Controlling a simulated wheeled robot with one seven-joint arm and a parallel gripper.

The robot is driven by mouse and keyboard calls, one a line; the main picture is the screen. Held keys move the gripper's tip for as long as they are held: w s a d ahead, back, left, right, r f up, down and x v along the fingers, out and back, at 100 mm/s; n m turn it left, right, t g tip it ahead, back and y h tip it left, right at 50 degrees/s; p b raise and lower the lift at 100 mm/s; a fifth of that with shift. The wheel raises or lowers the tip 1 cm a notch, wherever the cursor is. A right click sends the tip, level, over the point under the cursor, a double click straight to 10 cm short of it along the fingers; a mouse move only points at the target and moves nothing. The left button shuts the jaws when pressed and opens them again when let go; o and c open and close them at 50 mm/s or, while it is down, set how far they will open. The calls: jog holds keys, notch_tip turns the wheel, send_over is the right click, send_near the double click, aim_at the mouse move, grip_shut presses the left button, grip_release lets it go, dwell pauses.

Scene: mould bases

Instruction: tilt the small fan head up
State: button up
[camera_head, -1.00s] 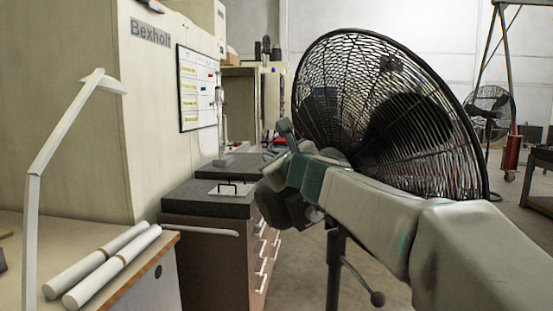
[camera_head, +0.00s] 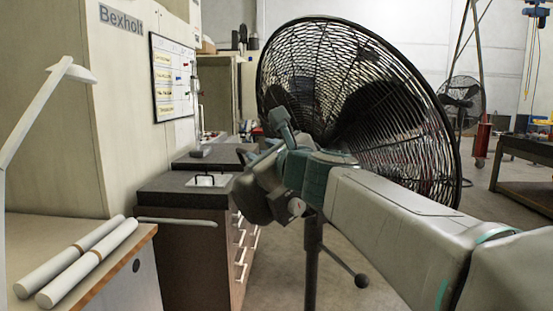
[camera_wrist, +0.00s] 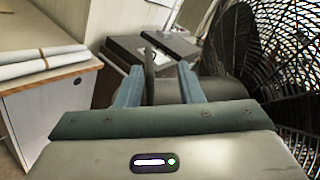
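A black caged fan (camera_head: 400,85) stands close in front, its round cage facing away to the right and tilted. Its dark pole (camera_head: 311,265) shows below my arm. A dark rounded housing (camera_head: 255,200) with a small knob sits behind the cage, partly hidden by my arm. My gripper (camera_head: 268,140) is at the cage's left side near that housing. In the wrist view my gripper (camera_wrist: 160,88) has its two blue fingers apart. A thin dark upright bar (camera_wrist: 149,72) shows between them, with the housing (camera_wrist: 222,88) behind; contact cannot be told.
A workbench (camera_head: 75,262) with white rolls (camera_head: 75,255) is at left. A dark-topped drawer cabinet (camera_head: 185,195) stands beside the fan. Another black fan (camera_head: 461,98) and a table (camera_head: 525,150) are at back right. Open floor lies to the right.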

jog(key=v, duration=0.6)
jog(key=shift+s, duration=0.25)
jog(key=shift+d, duration=0.15)
